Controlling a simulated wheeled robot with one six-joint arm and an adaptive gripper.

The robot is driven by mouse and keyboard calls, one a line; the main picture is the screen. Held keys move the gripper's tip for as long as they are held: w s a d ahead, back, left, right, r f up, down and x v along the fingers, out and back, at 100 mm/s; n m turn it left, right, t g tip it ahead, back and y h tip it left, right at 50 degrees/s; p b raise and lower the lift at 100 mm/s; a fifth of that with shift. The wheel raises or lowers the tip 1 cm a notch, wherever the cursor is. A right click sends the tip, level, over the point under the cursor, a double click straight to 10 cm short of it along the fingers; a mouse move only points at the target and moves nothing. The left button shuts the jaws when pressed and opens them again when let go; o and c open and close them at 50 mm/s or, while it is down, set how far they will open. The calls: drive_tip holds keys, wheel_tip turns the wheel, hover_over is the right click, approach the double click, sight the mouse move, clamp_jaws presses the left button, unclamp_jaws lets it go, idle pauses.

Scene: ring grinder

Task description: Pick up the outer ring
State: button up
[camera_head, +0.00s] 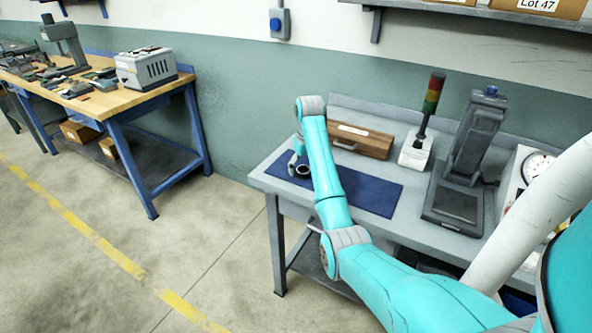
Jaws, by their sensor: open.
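The outer ring (304,172) appears as a small dark grey ring at the left end of the blue mat (362,193) on the grey workbench. It is small in this view and partly covered by my arm. My gripper (294,167) is at the far end of my teal arm, low over the left end of the mat, right beside the ring. The jaws are open. The fingertips are tiny and partly hidden, so I cannot tell whether they touch the ring or stand around it.
Behind the mat stand a wooden box (362,142), a signal light (429,110) on a white base, a grey stand device (466,160) and a dial gauge unit (533,168). A second wooden-topped bench (110,101) stands left. The floor between the benches is clear.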

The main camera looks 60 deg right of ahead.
drive_tip(key=shift+f, duration=0.3)
drive_tip(key=c, duration=1.3)
